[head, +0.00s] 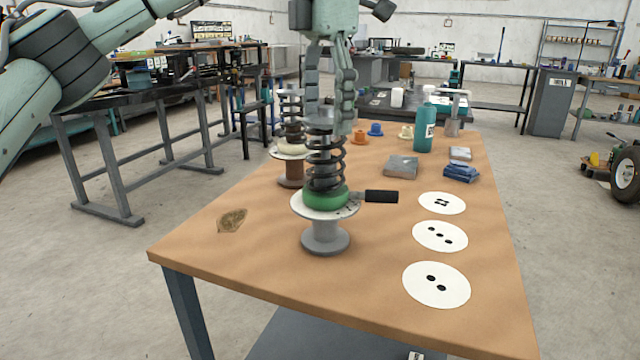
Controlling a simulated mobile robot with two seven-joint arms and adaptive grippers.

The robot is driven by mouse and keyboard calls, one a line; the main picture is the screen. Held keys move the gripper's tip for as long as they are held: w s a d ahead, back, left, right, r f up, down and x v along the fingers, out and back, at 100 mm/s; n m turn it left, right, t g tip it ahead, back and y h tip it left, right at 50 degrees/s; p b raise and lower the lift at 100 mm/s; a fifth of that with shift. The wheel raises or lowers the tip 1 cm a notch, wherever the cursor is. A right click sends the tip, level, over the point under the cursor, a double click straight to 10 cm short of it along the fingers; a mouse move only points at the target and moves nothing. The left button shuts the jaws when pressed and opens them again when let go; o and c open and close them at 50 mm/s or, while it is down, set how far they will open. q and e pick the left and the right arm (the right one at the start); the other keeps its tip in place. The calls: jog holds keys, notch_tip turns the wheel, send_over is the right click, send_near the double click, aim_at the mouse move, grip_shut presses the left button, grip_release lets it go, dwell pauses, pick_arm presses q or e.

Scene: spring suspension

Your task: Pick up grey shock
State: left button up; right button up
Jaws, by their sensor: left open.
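A grey shock (322,126) stands upright inside a black coil spring (324,165). A green ring (328,197) is at the spring's foot, on a white disc (318,212) above a grey spool-shaped stand (325,238). A black handle (381,197) sticks out to the right. My left gripper (329,118) points down over the shock, open, with its fingers at either side of the shock's top. Whether they touch it I cannot tell. The fingers partly hide the shock's upper end. My right gripper is not in view.
A second spring assembly (291,135) on a brown stand is close behind, to the left. White discs with black holes (436,284) lie at right. A teal bottle (424,130), grey box (401,167) and blue cloths (460,172) stand farther back. The front left tabletop (235,265) is mostly clear.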

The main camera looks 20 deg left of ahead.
aim_at(326, 144)
pick_arm(q)
jog(key=shift+w+f, duration=0.15)
jog(key=shift+f, duration=0.75)
jog(key=f, duration=0.3)
jog(key=shift+w+a+f, duration=0.15)
jog(key=shift+w+f, duration=0.05)
jog(key=shift+f, duration=0.2)
jog(key=shift+r, duration=0.1)
grip_shut()
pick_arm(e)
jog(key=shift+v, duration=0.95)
